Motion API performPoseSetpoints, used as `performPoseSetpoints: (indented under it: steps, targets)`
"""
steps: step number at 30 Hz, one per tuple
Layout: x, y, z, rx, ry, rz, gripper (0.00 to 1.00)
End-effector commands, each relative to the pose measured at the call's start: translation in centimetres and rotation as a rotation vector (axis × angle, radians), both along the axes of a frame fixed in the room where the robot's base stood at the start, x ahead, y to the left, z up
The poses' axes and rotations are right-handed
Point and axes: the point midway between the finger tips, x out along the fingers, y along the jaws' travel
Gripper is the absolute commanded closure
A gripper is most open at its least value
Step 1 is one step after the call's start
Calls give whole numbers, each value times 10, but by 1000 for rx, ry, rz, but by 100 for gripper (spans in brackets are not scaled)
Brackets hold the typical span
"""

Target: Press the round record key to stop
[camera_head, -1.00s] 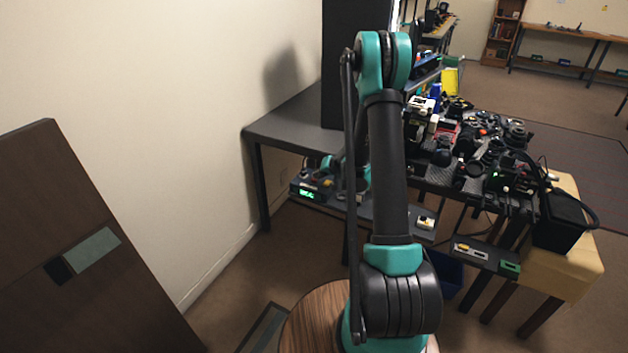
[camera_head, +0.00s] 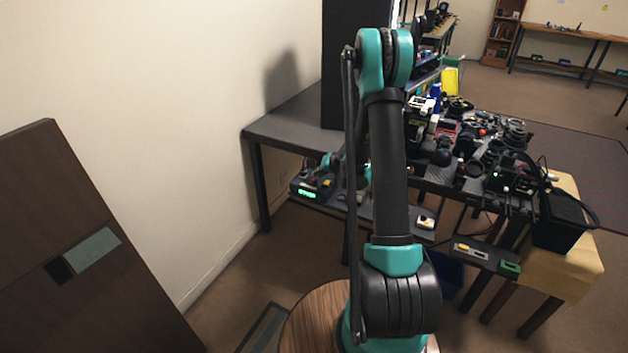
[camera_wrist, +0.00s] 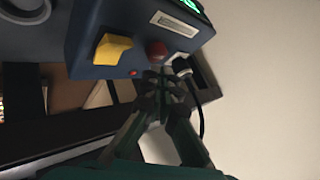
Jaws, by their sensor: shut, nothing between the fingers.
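A dark blue box (camera_wrist: 120,30) fills the top of the wrist view. Its face carries a round red key (camera_wrist: 157,51), a yellow rocker (camera_wrist: 112,48), a pale label plate (camera_wrist: 174,25), a tiny red light (camera_wrist: 133,72) and part of a lit green display (camera_wrist: 188,4). My gripper (camera_wrist: 160,78) is shut and empty, its tips just below the red key in the picture. I cannot tell whether they touch it. In the head view the green display (camera_head: 307,192) shows at the box's front; my arm partly hides the gripper's surroundings.
A black plug with a cable (camera_wrist: 182,67) sits on the box right of the red key. In the head view, the low shelf (camera_head: 385,215) holds a small white-and-yellow device (camera_head: 425,222). The crowded table (camera_head: 440,187) stands to the right, and a wall rises to the left.

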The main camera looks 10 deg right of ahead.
Motion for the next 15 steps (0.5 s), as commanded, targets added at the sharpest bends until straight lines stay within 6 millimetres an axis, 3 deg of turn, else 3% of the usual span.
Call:
performPoseSetpoints:
  steps: [10, 15]
  targets:
    - [0, 0, 3, 0, 0, 0, 100]
    - [0, 0, 16, 0, 0, 0, 100]
